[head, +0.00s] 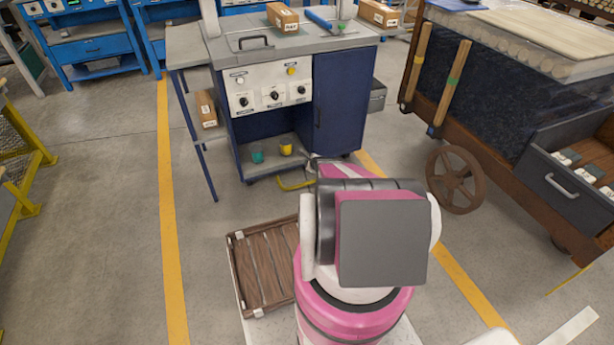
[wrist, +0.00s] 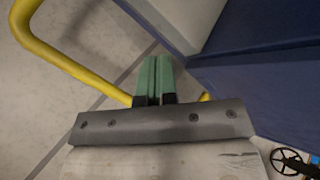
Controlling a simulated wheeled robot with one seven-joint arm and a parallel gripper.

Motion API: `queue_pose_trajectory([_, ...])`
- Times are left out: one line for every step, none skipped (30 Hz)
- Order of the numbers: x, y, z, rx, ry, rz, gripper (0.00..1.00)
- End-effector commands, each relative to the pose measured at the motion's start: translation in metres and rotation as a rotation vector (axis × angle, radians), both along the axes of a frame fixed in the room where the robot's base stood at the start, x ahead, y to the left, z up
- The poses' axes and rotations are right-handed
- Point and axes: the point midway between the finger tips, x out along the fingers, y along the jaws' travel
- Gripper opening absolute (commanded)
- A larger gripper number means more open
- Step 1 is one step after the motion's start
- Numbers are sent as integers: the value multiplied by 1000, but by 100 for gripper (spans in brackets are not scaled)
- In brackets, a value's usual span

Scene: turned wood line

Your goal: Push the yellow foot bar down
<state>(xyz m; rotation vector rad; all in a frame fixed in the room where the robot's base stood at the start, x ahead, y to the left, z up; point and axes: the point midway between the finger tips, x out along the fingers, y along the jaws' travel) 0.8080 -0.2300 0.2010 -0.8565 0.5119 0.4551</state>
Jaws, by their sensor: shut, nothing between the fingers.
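The yellow foot bar (head: 293,184) shows low at the front of the blue workstation (head: 340,100) in the head view, partly hidden by my arm. In the wrist view the yellow bar (wrist: 72,66) curves from the upper left towards the gripper. It passes behind the gripper, and a short yellow piece shows on the other side. My gripper (wrist: 156,62) has green fingers pressed together, with nothing between them. The fingers overlap the bar's line in the wrist view; I cannot tell whether they touch it. In the head view my arm hides the fingers.
A teal cup (head: 257,156) and a yellow cup (head: 286,149) stand on the workstation's lower shelf. A brown slatted crate (head: 262,268) lies on the floor left of my arm. A dark cart with a spoked wheel (head: 454,180) stands at right.

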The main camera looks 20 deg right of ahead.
Motion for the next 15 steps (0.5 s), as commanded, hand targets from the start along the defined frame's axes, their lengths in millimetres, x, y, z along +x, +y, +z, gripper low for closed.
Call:
queue_pose_trajectory([2, 0, -9, 1, 1, 0, 0])
queue_pose_trajectory([3, 0, -13, 1, 2, -1, 0])
queue_pose_trajectory([4, 0, -18, 0, 2, -1, 0])
queue_pose_trajectory([5, 0, -21, 0, 1, 1, 0])
queue_pose_trajectory([5, 0, -25, 0, 0, 0, 0])
queue_pose_trajectory([6, 0, -30, 1, 0, -1, 0])
queue_pose_trajectory([7, 0, -34, 1, 0, -1, 0])
queue_pose_trajectory([7, 0, -37, 1, 0, -1, 0])
queue_pose_trajectory([7, 0, -42, 0, 0, 0, 0])
queue_pose_trajectory([8, 0, -45, 0, 0, 0, 0])
queue_pose_trajectory([8, 0, -48, 0, 0, 0, 0])
queue_pose_trajectory([9, 0, -52, 1, 0, -1, 0])
queue_pose_trajectory([9, 0, -55, 1, 0, -1, 0])
queue_pose_trajectory([9, 0, -57, 0, 0, 0, 0])
queue_pose_trajectory([9, 0, -60, 0, 0, 0, 0])
